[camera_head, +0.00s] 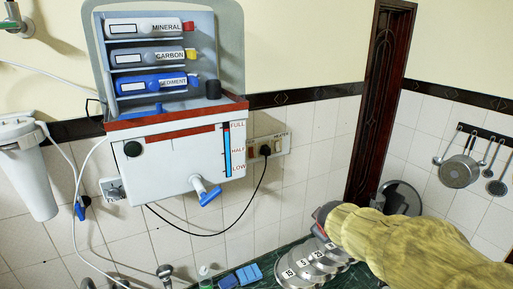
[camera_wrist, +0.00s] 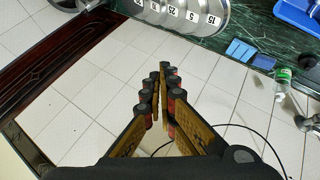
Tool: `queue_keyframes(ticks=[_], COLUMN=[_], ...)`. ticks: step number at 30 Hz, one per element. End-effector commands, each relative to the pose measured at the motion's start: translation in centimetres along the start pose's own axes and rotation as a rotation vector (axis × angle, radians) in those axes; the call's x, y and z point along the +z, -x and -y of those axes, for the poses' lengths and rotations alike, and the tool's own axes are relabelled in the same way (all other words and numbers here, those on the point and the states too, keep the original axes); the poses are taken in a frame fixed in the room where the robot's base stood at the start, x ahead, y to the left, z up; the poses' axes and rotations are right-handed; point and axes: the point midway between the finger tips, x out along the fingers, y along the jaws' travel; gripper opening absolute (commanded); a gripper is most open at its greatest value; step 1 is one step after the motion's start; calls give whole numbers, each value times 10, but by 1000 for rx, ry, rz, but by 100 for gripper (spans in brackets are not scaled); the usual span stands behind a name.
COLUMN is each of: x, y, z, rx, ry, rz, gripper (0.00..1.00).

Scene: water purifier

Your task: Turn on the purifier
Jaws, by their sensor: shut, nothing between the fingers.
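The purifier (camera_head: 175,165) is a white box with a red rim on the tiled wall, holding mineral, carbon and sediment cartridges in its upper rack. Its blue-handled tap (camera_head: 207,193) is at the bottom front. A switch panel (camera_head: 281,147) marked HEATER, with a black plug in it, is on the wall to the right. My gripper (camera_head: 322,215) is well to the right of and below the purifier, over the counter. In the wrist view my gripper (camera_wrist: 160,75) is shut and empty, its fingertips together. The purifier is not in the wrist view.
Several numbered metal discs (camera_head: 290,273) stand on the dark green counter (camera_wrist: 255,25) by my gripper. Blue blocks (camera_head: 248,274) and a small bottle (camera_wrist: 282,80) are nearby. A black cable (camera_head: 232,225) hangs below the purifier. A dark door frame (camera_head: 378,100) is behind.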

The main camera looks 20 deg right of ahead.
Motion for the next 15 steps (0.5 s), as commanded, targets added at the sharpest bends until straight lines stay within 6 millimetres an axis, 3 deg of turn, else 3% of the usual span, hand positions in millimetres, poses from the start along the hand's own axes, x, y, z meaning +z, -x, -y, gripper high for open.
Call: queue_keyframes(ticks=[3,8,11,15], x=[-42,-103,-142,-192], y=[-17,-29,-26,-3], z=[-31,-50,-49,-46], rx=[52,122,168,244], ry=[170,413,569,756], rz=[-118,-306,-436,-611], gripper=[0,0,0,0])
